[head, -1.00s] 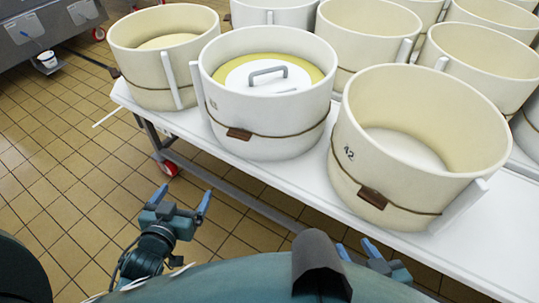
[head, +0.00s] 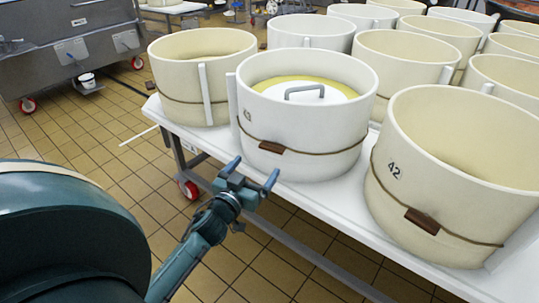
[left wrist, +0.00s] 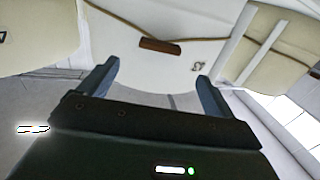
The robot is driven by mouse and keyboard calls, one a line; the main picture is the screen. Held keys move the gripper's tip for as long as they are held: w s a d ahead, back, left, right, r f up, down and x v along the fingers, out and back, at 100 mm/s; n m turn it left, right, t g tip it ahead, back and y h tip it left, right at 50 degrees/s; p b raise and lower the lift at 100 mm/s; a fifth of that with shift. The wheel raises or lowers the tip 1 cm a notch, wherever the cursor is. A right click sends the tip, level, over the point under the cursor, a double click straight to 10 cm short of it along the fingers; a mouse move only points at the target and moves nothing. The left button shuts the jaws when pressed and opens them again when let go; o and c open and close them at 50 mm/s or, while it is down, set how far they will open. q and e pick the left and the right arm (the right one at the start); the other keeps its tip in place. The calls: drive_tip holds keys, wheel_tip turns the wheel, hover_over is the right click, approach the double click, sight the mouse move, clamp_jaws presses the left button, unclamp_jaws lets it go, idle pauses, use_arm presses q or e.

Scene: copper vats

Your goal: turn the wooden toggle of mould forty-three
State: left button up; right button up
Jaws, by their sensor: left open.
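Mould forty-three (head: 310,125) is a white round mould near the table's front edge. Its number is only partly legible, and a white lid with a grey handle (head: 305,92) sits inside it over something yellow. Its brown wooden toggle (head: 272,147) lies roughly level on a cord around the front wall. The toggle also shows in the left wrist view (left wrist: 160,45), ahead of my fingers. My left gripper (head: 254,170) is open and empty, just below and in front of the toggle, apart from it. My right gripper is not in the head view.
Mould 42 (head: 450,190), with its own toggle (head: 422,221), stands to the right. Another cream mould (head: 185,95) stands to the left, and several more stand behind. The white table (head: 335,215) has red-wheeled castors. The tiled floor in front is clear.

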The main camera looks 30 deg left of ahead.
sight(270, 149)
use_arm(q)
drive_tip(key=w, duration=0.5)
drive_tip(key=w+a, duration=0.1)
drive_tip(key=w, duration=0.1)
drive_tip(key=shift+w+b, duration=0.4)
drive_tip(key=shift+c, duration=0.2)
drive_tip(key=c, duration=0.9)
drive_tip(key=shift+c, duration=0.2)
